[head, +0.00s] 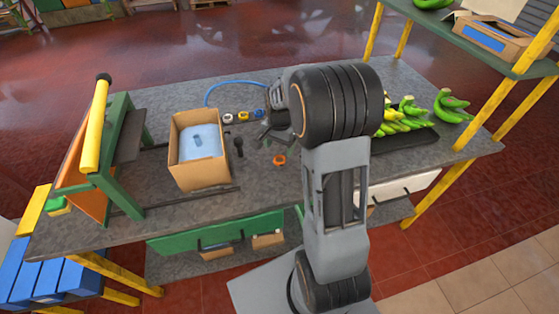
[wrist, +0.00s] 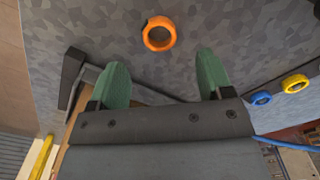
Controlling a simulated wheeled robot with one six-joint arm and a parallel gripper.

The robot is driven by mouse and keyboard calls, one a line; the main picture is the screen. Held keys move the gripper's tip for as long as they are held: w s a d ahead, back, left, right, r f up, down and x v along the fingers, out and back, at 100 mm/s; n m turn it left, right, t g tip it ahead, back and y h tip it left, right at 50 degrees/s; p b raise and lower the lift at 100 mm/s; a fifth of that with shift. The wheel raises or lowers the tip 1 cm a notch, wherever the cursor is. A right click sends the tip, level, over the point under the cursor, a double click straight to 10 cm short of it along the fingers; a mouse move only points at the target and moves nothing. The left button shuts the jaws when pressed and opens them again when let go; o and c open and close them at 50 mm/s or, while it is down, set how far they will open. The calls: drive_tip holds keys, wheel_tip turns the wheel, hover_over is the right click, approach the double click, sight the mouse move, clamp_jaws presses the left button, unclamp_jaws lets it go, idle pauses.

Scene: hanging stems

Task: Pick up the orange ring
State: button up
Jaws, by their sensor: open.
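The orange ring (head: 279,160) lies on the grey worktop, to the right of the cardboard box. In the wrist view the orange ring (wrist: 147,34) shows near the top, beyond the fingertips and between their lines. Its open middle shows the grey surface. My gripper (wrist: 158,75) has two green fingers spread wide apart with nothing between them. In the head view my gripper (head: 268,138) is above the worktop, close to the ring, and partly hidden by my arm.
A cardboard box (head: 203,181) with blue lining stands to the left. Yellow (head: 243,116) and blue (head: 260,113) rings and a white one (head: 228,118) lie behind. A dark tool (head: 239,147) stands beside the box. Bananas (head: 408,122) on a dark tray (head: 404,141) are at right.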

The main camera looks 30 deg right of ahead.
sight(280, 162)
drive_tip(key=shift+f+p, duration=0.4)
drive_tip(key=shift+f, duration=2.55)
drive_tip(key=c, duration=1.2)
